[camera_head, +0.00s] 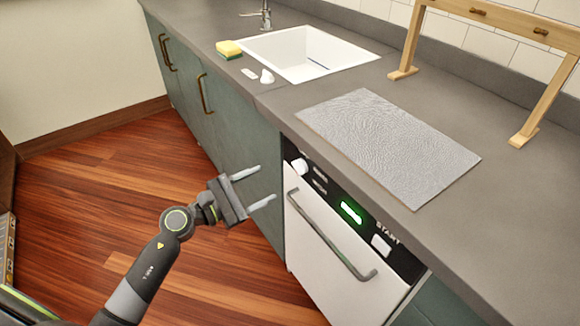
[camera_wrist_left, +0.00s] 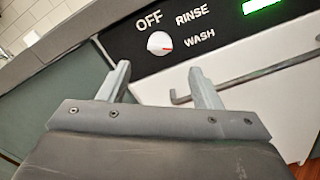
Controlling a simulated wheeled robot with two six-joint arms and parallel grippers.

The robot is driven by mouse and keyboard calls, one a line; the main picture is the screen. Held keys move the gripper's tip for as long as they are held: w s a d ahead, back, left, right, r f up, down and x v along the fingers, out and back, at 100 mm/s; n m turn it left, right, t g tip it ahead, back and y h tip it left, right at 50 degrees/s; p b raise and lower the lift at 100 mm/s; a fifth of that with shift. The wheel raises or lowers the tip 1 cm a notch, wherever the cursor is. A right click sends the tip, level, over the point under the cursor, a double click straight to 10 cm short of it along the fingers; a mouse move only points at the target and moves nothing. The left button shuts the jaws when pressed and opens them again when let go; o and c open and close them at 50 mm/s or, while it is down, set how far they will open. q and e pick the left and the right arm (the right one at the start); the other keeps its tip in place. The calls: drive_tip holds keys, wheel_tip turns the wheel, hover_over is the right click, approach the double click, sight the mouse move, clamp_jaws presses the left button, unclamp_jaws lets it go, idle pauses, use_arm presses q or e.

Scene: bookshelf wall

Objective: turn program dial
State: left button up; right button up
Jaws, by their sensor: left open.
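The program dial (camera_head: 300,166) is a small white knob at the left end of the black control panel on the white dishwasher. In the left wrist view the dial (camera_wrist_left: 159,43) has a red mark on its right side, pointing roughly toward the word WASH. The labels OFF, RINSE and WASH stand above and to the right of it. My left gripper (camera_head: 266,183) is open and empty, short of the panel. In the wrist view its fingertips (camera_wrist_left: 160,70) are spread to either side just below the dial, apart from it. My right gripper is out of view.
The dishwasher handle (camera_head: 330,243) sticks out below the panel. A lit green display (camera_head: 352,212) and a white START button (camera_head: 381,245) lie to the right. The grey counter (camera_head: 270,97) overhangs above, with a textured grey mat (camera_head: 390,145). The floor (camera_head: 110,200) beside the cabinets is clear.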

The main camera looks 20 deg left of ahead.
sight(295, 169)
use_arm(q)
drive_tip(key=p+x, duration=0.1)
drive_tip(key=x, duration=0.7)
drive_tip(key=shift+w+d, duration=0.25)
drive_tip(key=shift+w, duration=0.05)
drive_tip(key=shift+w+d, duration=0.15)
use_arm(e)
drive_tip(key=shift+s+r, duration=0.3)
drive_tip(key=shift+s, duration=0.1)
use_arm(q)
drive_tip(key=c, duration=1)
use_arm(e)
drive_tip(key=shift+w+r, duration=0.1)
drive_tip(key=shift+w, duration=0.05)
